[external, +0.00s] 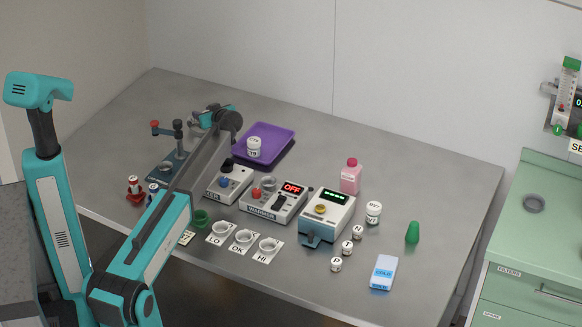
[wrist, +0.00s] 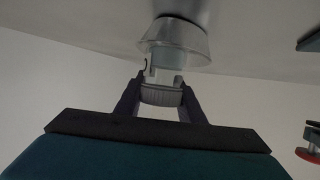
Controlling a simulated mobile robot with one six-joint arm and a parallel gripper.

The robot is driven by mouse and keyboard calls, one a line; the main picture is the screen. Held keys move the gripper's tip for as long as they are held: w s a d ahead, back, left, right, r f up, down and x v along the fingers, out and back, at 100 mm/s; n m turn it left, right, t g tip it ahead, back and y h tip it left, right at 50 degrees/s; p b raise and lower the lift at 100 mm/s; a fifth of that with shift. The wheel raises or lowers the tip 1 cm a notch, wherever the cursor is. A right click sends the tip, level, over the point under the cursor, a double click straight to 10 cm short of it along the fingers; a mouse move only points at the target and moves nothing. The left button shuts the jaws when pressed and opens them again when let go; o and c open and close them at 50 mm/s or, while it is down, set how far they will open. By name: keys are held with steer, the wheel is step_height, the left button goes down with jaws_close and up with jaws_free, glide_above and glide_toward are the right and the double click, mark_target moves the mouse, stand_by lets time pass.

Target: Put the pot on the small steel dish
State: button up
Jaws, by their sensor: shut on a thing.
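My gripper (wrist: 163,84) is shut on a small pot (wrist: 162,97) with a grey ribbed lid and a pale body, seen upside down in the wrist view. Its fingers lie on either side of the lid. A small flared steel dish (wrist: 188,38) shows directly beyond the pot, and the pot's far end overlaps it in the picture. I cannot tell whether the pot touches the dish or is a little above it. In the external view, my arm reaches to the back left of the table, and its links hide the held pot and this dish.
A stand with a red knob (external: 155,124) is left of my gripper; its knob shows in the wrist view (wrist: 308,154). A purple tray (external: 286,136) bearing a white pot (external: 254,147) is to the right. Control boxes (external: 273,203) and several small pots stand nearer the front.

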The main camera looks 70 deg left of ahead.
steer(key=shift+f+b, duration=0.3)
steer(key=shift+b, duration=0.1)
steer(key=o, duration=1.1)
steer(key=shift+o, duration=0.2)
steer(key=shift+r+p, duration=0.25)
steer(key=shift+p, duration=0.05)
steer(key=shift+d+r+p, duration=0.1)
steer(key=shift+r+p, duration=0.35)
steer(key=shift+p, duration=0.25)
steer(key=b+v, duration=0.2)
steer(key=v, duration=0.9)
steer(key=shift+d, duration=0.45)
steer(key=shift+w, duration=0.1)
